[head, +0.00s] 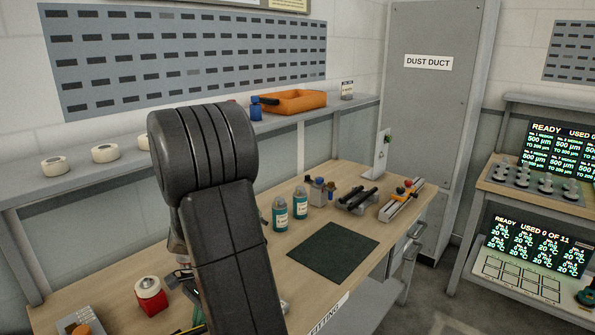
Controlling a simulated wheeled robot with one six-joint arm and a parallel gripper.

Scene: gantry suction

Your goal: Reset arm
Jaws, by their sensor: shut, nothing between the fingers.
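My arm (215,220) rises through the middle of the head view as thick dark links, with a ribbed rounded joint at the top. My gripper cannot be made out in this view. The arm hides part of the wooden workbench (385,232) and of the shelf behind it.
On the bench are a dark green mat (333,251), two teal bottles (280,213), a red-and-white container (150,296) and several tools. An orange tray (295,102) and white tape rolls (55,166) sit on the shelf. Equipment racks (530,180) stand right. Floor between is clear.

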